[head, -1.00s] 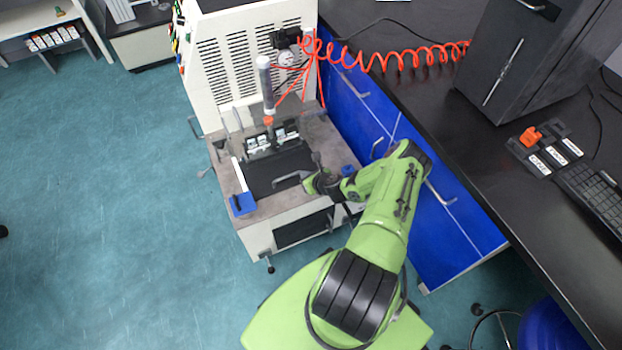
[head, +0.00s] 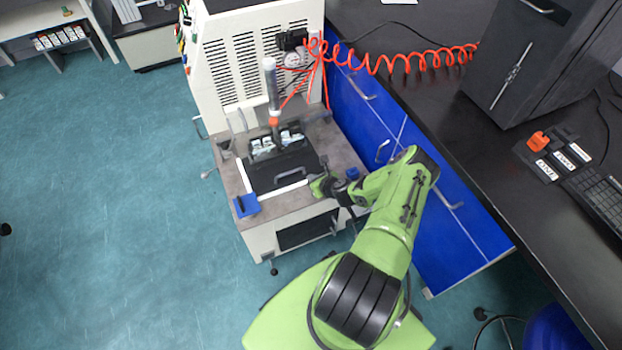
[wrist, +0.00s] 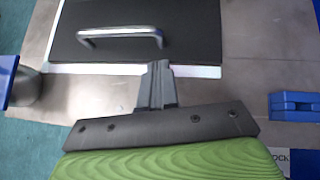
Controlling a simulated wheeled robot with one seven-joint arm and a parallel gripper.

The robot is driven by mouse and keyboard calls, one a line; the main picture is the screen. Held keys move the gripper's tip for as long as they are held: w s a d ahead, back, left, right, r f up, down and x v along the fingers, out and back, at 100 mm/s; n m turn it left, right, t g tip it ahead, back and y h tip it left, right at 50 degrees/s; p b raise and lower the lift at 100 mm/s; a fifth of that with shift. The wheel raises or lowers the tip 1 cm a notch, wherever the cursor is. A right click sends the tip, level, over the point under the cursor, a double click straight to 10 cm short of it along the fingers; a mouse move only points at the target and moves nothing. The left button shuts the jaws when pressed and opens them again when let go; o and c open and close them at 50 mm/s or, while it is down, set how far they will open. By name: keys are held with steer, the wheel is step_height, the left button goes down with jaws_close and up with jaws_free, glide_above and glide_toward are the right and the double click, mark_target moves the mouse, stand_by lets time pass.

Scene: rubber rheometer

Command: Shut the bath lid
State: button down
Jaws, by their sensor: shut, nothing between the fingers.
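The bath lid (head: 276,168) is a flat black panel on the machine's worktop, with a bar handle (head: 290,174) near its front edge. A pale strip (head: 283,190) shows along its front edge. Behind the lid, the bath (head: 276,141) still shows pale and dark parts. In the wrist view the lid (wrist: 190,45) fills the top, with the metal handle (wrist: 120,35) across it. My gripper (wrist: 157,68) is shut and empty, its tips by the pale strip in front of the handle, seemingly clear of it. In the head view my gripper (head: 318,186) is at the lid's front right corner.
A blue block (head: 246,205) sits at the worktop's front left corner; another blue part (wrist: 296,105) shows at right in the wrist view. An upright cylinder (head: 271,88) stands behind the lid. A black bench (head: 440,110) with blue drawers runs along the right. Floor at left is clear.

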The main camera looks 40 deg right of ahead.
steer(key=p+v, duration=0.4)
steer(key=v, duration=0.6)
steer(key=shift+s, duration=0.4)
steer(key=shift+a, duration=0.1)
